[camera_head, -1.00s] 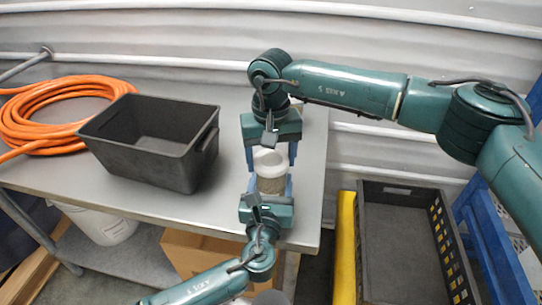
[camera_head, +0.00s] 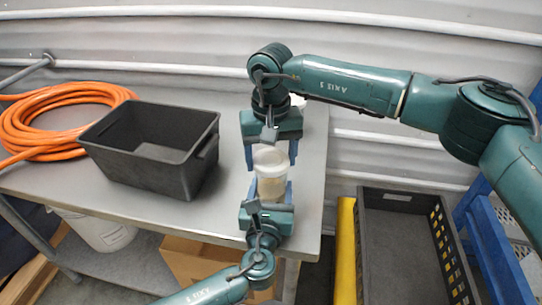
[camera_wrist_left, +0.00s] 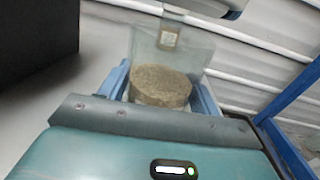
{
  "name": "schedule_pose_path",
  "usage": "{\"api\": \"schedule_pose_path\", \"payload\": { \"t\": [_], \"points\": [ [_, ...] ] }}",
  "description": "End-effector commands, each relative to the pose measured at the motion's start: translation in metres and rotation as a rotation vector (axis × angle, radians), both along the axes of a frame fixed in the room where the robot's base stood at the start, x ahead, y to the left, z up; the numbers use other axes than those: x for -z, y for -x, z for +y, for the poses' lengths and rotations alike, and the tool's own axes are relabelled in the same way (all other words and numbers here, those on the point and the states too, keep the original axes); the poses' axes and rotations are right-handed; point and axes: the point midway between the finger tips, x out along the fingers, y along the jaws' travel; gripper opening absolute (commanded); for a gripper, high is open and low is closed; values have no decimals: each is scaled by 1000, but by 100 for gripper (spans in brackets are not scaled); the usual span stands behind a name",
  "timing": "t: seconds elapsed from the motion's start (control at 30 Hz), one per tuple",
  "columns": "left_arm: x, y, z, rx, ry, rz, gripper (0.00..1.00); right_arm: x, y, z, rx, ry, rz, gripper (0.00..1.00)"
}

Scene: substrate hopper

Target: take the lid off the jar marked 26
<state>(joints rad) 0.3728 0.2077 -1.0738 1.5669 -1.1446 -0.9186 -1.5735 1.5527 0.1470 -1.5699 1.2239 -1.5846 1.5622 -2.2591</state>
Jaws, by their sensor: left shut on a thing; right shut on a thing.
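A clear jar (camera_head: 271,188) with brown, grainy substrate in its lower part stands between my grippers near the table's right end. A pale lid (camera_head: 270,156) shows above it. My left gripper (camera_head: 270,190) is shut on the jar body from the front. My right gripper (camera_head: 271,153) is shut on the lid from behind. In the left wrist view the jar (camera_wrist_left: 162,85) looks tilted between the blue fingers, with a small label whose number is unreadable. A pale piece (camera_wrist_left: 208,6) shows above it there; I cannot tell whether lid and jar are apart.
A black open bin (camera_head: 150,150) stands on the grey table (camera_head: 100,190), left of the jar, with an orange hose coil (camera_head: 50,120) beyond it. A white object (camera_head: 298,101) shows partly behind my right gripper. A black crate (camera_head: 400,245) sits low at the right.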

Motion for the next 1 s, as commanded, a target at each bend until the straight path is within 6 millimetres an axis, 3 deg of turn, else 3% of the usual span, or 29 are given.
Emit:
{"api": "schedule_pose_path", "payload": {
  "t": [0.17, 0.4, 0.63, 0.67, 0.93, 1.0],
  "points": [
    [1, 0, 1, -1, -2, 1, 0, -8, -1, 0, 0, 0, -2, 42],
    [1, 0, 0, -1, -2, 1, 0, -37, 0, 0, 0, 0, -2, 42],
    [1, 0, 0, -1, -2, 1, 0, -40, 0, 0, 0, 0, 0, 42],
    [1, 0, 0, -1, -2, 1, 64, -40, 0, 0, 0, 0, 0, 42],
    [0, 0, 0, 0, -1, 1, 86, -40, 0, 0, 0, 0, 0, 42],
    [0, 0, 0, 0, -1, 1, 88, -40, 0, 0, 0, 0, 0, 42]
  ]
}}
